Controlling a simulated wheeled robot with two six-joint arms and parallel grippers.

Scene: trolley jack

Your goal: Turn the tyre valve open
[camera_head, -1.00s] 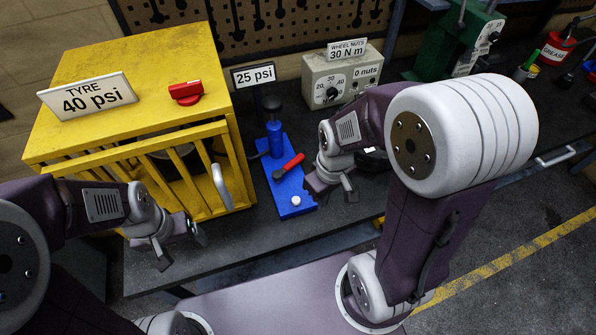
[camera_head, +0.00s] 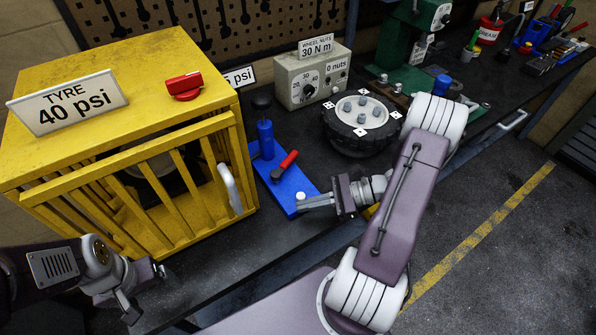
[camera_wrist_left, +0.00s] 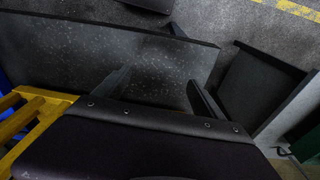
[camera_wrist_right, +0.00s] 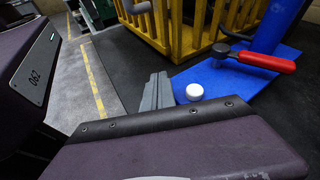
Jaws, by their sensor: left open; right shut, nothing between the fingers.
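A red rotary knob (camera_head: 185,86) sits on top of the yellow cage (camera_head: 120,60), beside a "TYRE 40 psi" sign (camera_head: 68,103). The lever (camera_wrist_right: 265,62) and white knob (camera_wrist_right: 194,91) also show in the right wrist view. My right gripper (camera_head: 306,203) is shut and empty, its tips close beside the white knob; I cannot tell whether they touch. My left gripper (camera_head: 142,300) is open and empty, low in front of the cage.
The cage's barred door has a pale handle (camera_head: 229,188). A wheel with nuts (camera_head: 362,120) lies on the bench behind my right arm. A grey "WHEEL NUTS" box (camera_head: 312,78) and a green press (camera_head: 405,45) stand behind. The bench front edge is below my grippers.

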